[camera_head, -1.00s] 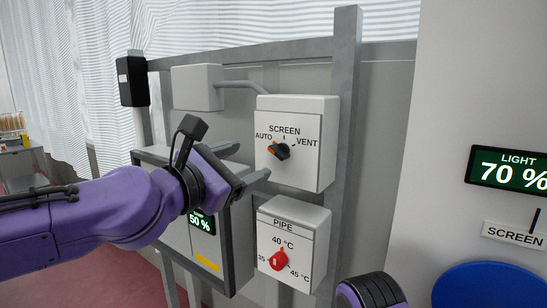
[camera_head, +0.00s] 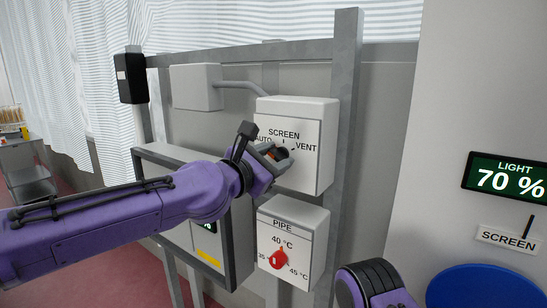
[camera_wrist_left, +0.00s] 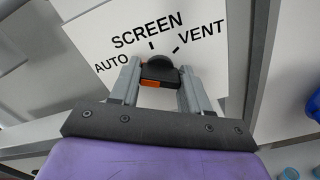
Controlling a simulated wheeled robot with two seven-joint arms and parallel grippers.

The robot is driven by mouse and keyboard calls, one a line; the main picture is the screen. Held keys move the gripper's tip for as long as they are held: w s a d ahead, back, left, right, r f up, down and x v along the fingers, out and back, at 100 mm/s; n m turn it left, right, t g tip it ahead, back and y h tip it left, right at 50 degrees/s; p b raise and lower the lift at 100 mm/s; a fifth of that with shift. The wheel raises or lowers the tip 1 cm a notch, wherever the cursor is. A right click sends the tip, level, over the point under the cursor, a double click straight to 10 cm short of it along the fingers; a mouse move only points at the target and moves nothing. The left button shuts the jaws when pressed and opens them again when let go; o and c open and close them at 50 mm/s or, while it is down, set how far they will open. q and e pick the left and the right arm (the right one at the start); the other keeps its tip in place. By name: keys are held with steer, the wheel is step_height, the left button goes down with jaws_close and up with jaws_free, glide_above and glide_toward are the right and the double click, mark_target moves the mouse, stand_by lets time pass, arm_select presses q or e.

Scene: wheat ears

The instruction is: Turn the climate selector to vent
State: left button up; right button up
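The climate selector is a dark knob (camera_head: 282,152) with an orange mark, on the white SCREEN box (camera_head: 318,178). In the left wrist view the knob (camera_wrist_left: 160,66) lies between my left gripper's (camera_wrist_left: 160,74) two grey fingers, with its orange mark low on its left side, towards AUTO. The VENT label is up to the right. In the head view my left gripper (camera_head: 274,157) is at the knob and partly covers it and the AUTO label. Its fingers stand apart, one on each side; I cannot tell whether they touch the knob. My right gripper is not in view.
Below is the PIPE box (camera_head: 300,225) with a red knob (camera_head: 278,258). A grey cabinet (camera_head: 237,240) stands left of it, behind my left arm. A metal post (camera_head: 347,110) rises right of the boxes. A LIGHT display (camera_head: 507,178) reads 70 %.

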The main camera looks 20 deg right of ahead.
arm_select(q)
steer(key=shift+m, duration=0.4)
steer(key=m, duration=0.4)
steer(key=shift+f+m, duration=0.1)
steer(key=shift+m, duration=0.3)
steer(key=m+b, duration=0.1)
steer(key=m, duration=0.5)
steer(key=shift+f, duration=0.1)
steer(key=m+b, duration=0.1)
steer(key=m, duration=0.5)
steer(key=shift+f+m, duration=0.1)
steer(key=shift+m, duration=0.3)
steer(key=m+b, duration=0.1)
steer(key=m, duration=0.4)
steer(key=shift+f+m, duration=0.1)
steer(key=shift+m, duration=0.3)
steer(key=o, duration=1.1)
steer(key=shift+c, duration=0.2)
steer(key=shift+s, duration=0.1)
steer(key=shift+r, duration=0.2)
